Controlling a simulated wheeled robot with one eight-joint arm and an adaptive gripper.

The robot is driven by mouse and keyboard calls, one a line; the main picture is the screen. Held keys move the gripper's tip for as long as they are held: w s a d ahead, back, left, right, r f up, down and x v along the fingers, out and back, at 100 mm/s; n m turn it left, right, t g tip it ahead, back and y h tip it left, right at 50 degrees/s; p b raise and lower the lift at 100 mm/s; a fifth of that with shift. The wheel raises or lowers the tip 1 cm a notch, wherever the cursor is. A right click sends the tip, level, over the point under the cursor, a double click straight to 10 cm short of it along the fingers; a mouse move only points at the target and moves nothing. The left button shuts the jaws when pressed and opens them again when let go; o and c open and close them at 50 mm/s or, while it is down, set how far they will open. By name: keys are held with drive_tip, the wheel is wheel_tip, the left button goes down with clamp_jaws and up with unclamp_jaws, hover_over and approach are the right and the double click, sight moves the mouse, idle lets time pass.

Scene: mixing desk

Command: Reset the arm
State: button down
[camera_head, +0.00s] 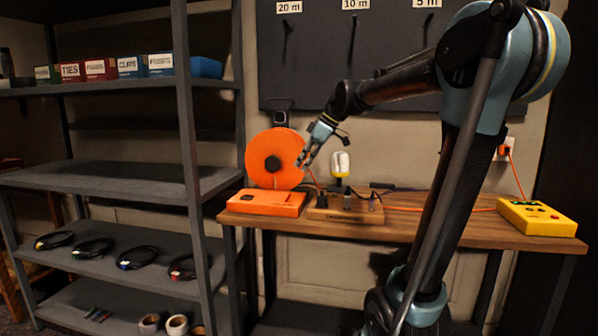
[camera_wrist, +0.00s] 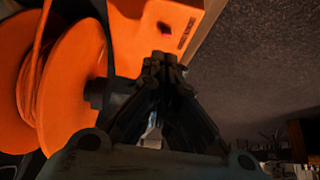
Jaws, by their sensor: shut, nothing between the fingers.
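My arm (camera_head: 400,84) reaches from the right of the head view across the desk to the left. My gripper (camera_head: 306,158) is at the right edge of the orange cable reel, above the desk. In the wrist view my gripper (camera_wrist: 165,60) shows its fingertips together with nothing between them. The orange reel (camera_wrist: 65,105) and its orange base (camera_wrist: 135,35) fill the left and upper middle of that view. From these views I cannot tell whether the fingers touch the reel.
A grey shelf (camera_head: 100,180) with coiled cables and small boxes stands left. A dark pegboard (camera_head: 350,70) hangs behind.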

drive_tip(key=shift+r, duration=0.1)
drive_tip(key=s+d+f+m+h, duration=0.3)
drive_tip(key=s+d+f+m, duration=0.5)
drive_tip(key=s+d+f, duration=0.3)
drive_tip(key=s+d+f+m+t+h, duration=0.1)
drive_tip(key=s+d+f+m+h, duration=0.2)
drive_tip(key=s+d+f+m, duration=0.4)
drive_tip(key=s+d+f, duration=0.4)
drive_tip(key=s+f, duration=0.3)
drive_tip(key=f, duration=0.3)
drive_tip(key=shift+s+d+m, duration=0.35)
drive_tip(key=shift+m, duration=0.05)
drive_tip(key=shift+w+f, duration=0.15)
drive_tip(key=shift+w, duration=0.3)
